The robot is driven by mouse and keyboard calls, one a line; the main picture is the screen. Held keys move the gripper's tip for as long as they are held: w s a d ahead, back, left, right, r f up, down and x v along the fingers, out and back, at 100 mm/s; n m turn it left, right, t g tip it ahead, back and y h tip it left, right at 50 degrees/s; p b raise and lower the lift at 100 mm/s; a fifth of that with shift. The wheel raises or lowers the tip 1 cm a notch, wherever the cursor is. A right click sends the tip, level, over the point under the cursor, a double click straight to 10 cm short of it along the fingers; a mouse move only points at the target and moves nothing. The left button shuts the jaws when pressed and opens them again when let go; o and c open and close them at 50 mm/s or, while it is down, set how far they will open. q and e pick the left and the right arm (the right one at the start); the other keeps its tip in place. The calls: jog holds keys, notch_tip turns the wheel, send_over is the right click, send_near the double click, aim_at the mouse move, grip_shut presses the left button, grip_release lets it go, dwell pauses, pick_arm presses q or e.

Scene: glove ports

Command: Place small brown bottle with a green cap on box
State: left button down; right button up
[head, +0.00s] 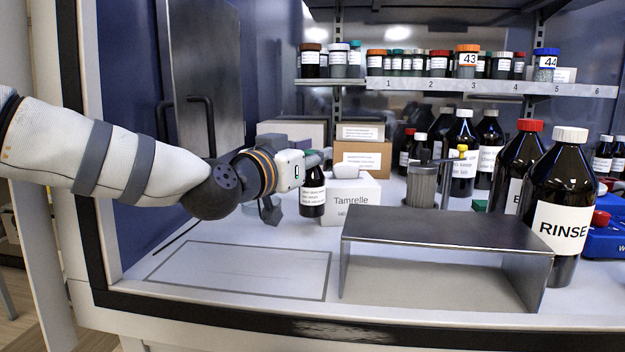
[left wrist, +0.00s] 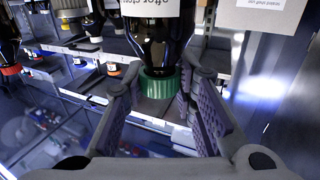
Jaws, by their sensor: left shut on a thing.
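A small brown bottle (head: 313,193) with a white label is upright beside the white Tamrelle box (head: 352,203) in the head view. In the left wrist view, upside down, the green cap (left wrist: 160,82) shows between the two fingers of my left gripper (left wrist: 162,100), which is shut on the bottle. I cannot tell whether the bottle's base touches the bench. Behind the Tamrelle box stand cardboard boxes (head: 362,158). My right gripper is not in view.
A metal bridge-like stand (head: 445,232) is at the front, with large dark bottles (head: 563,195) at its right. A marked rectangle (head: 240,272) at front left is bare. A shelf (head: 470,88) of small bottles runs above. A metal container (head: 421,186) stands behind the stand.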

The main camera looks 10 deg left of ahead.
aim_at(309, 173)
pick_arm(q)
jog(key=f, duration=0.3)
jog(key=shift+w+a+f, duration=0.1)
jog(key=shift+w+f, duration=0.1)
jog(key=shift+f, duration=0.1)
jog(key=shift+f, duration=0.15)
jog(key=c, duration=1.3)
grip_release()
jog(key=shift+s+a+r, duration=0.1)
jog(key=shift+s+r, duration=0.15)
jog(key=v, duration=0.7)
jog(key=shift+f, duration=0.1)
